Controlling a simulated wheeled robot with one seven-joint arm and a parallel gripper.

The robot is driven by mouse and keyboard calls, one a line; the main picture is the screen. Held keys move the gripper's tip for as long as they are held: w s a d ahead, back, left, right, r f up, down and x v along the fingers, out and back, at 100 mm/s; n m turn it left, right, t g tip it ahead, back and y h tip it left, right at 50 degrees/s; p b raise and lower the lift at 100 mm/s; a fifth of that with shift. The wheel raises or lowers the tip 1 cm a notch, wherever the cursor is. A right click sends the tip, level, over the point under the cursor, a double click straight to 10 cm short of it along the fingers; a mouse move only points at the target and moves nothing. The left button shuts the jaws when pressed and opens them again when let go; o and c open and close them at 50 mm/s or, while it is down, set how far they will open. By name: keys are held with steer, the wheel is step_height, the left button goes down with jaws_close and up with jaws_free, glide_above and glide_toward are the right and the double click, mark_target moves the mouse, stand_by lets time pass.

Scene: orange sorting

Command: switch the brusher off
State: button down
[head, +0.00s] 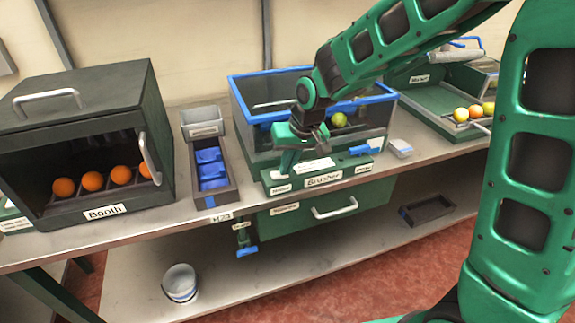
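The brusher (250,140) is a clear-walled box with a blue rim, standing on the bench above a green base labelled "Brusher" (323,179). A yellow-green fruit (339,119) is inside it. A blue part (360,150) sits at the right of its front ledge, and small labels are at both ends of the front.
The dark booth (110,90) with several oranges (93,181) stands at the left. A narrow tray (226,192) with blue pieces lies between it and the brusher. A green tray (425,105) with fruit is at the right. A drawer handle (335,208) projects below the bench.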

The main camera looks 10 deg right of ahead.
steer(key=shift+s+a+f, duration=0.4)
steer(key=shift+s+a, duration=0.15)
steer(key=shift+a, duration=0.1)
steer(key=shift+w+a+r, duration=0.1)
steer(key=shift+w+r, duration=0.1)
steer(key=shift+r, duration=0.15)
steer(key=r, duration=0.1)
steer(key=d+r, duration=0.1)
steer(key=r, duration=0.2)
steer(key=shift+w+d+r, duration=0.2)
steer(key=shift+w+d, duration=0.15)
steer(key=shift+d, duration=0.05)
steer(key=d+v, duration=0.1)
steer(key=v, duration=0.8)
steer(key=s+d+m+h, duration=0.15)
steer(key=s+d, duration=0.25)
steer(key=d, duration=0.7)
steer(key=s+d+f+m+g, duration=0.1)
steer(key=s+d+f+m, duration=0.2)
steer(key=s+d, duration=0.6)
steer(key=s+d+f+m+g, duration=0.2)
steer(key=s+d, duration=0.7)
steer(key=s, duration=0.5)
steer(key=shift+s+f+m+h, duration=0.2)
steer(key=shift+f+m+h, duration=0.15)
steer(key=shift+f+m, duration=0.45)
steer(key=shift+r, duration=0.15)
